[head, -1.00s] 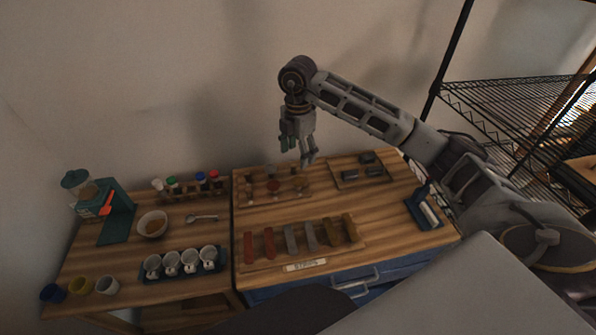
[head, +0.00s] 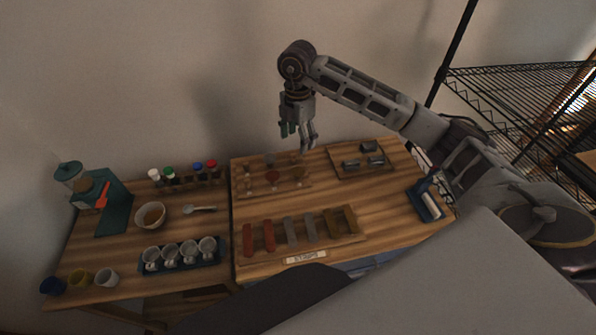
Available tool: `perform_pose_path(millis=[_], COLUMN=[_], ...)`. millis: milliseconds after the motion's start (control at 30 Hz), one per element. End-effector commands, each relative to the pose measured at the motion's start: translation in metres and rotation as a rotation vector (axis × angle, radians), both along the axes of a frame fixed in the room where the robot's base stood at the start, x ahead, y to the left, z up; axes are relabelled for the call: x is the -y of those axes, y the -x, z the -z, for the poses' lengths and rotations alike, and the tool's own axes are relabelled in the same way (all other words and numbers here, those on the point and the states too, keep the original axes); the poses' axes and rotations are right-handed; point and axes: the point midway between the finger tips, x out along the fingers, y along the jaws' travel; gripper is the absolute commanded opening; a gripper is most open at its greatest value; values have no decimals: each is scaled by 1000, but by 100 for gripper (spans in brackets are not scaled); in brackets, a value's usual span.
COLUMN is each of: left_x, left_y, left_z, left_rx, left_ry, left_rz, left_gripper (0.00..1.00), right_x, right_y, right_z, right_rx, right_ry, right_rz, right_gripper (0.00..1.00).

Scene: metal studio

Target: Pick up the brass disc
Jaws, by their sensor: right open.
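A wooden tray (head: 281,190) at the back left of the right-hand bench holds several small round pieces. They are reddish, greyish and yellowish-brown. A yellowish-brown piece (head: 298,174) at the tray's right side looks like the brass disc, but it is too small and dim to be sure. My right gripper (head: 299,137) hangs above the back of this tray, fingers pointing down. It is open and empty, apart from the pieces. My left gripper is not in view.
A strip rack (head: 362,238) labelled STRIPS is at the front. A tray of grey blocks (head: 362,174) stands back right, a blue holder (head: 428,203) at the right edge. The left bench holds a bowl (head: 151,217), a cup tray (head: 219,257) and a teal machine (head: 116,203). Wire shelving (head: 500,95) stands right.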

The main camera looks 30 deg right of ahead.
Motion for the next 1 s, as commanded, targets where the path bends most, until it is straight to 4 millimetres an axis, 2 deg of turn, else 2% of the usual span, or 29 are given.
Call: perform_pose_path(millis=[500, 700, 1000], left_x=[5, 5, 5], left_y=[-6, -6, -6], left_z=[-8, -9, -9], left_rx=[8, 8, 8], left_ry=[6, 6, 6], left_rz=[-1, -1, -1], left_gripper=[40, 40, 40], right_x=[0, 0, 0], right_y=[1, 1, 1], right_z=[64, 73, 74], right_rx=[-2, -1, -1], right_ry=[0, 1, 1], right_rz=[1, 0, 0], right_gripper=[68, 68, 68])
